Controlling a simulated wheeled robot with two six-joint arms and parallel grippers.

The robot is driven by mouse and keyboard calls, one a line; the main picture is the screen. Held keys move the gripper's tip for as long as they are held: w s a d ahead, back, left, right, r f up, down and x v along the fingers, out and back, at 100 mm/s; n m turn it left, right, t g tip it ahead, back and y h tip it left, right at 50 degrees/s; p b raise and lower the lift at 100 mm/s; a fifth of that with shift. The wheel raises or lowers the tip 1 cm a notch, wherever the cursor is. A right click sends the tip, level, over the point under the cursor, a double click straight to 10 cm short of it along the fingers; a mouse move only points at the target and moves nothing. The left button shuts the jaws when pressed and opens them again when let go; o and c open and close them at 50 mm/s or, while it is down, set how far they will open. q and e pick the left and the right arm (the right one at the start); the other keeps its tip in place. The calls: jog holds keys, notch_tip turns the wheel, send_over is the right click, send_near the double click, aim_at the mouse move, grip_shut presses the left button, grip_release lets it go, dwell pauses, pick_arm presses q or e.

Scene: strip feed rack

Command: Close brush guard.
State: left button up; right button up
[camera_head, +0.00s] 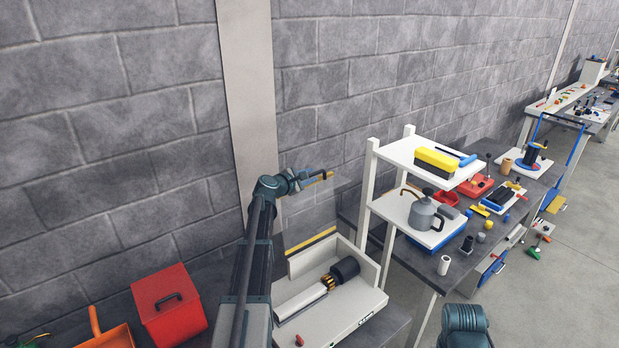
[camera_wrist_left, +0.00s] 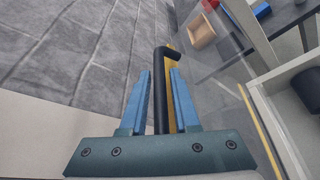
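The brush guard (camera_head: 310,212) is a clear panel with yellow edges, raised upright behind the white brush unit (camera_head: 345,318) in the head view. Its black bar handle (camera_wrist_left: 161,92) shows in the left wrist view, beside a yellow edge strip. My left gripper (camera_head: 312,180) is at the guard's upper edge. Its blue fingers stand apart on either side of the handle, with a narrow gap visible, so it looks open around it. A dark cylindrical brush (camera_head: 345,269) lies in the unit. My right gripper is out of view.
A white shelf (camera_head: 400,153) with a yellow-black block and a grey can (camera_head: 422,216) stands right of the brush unit. A red box (camera_head: 168,305) is at lower left. The block wall is close behind the guard. A small red object (camera_head: 299,340) sits at the unit's front.

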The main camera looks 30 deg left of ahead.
pick_arm(q)
grip_shut()
dwell(1.3)
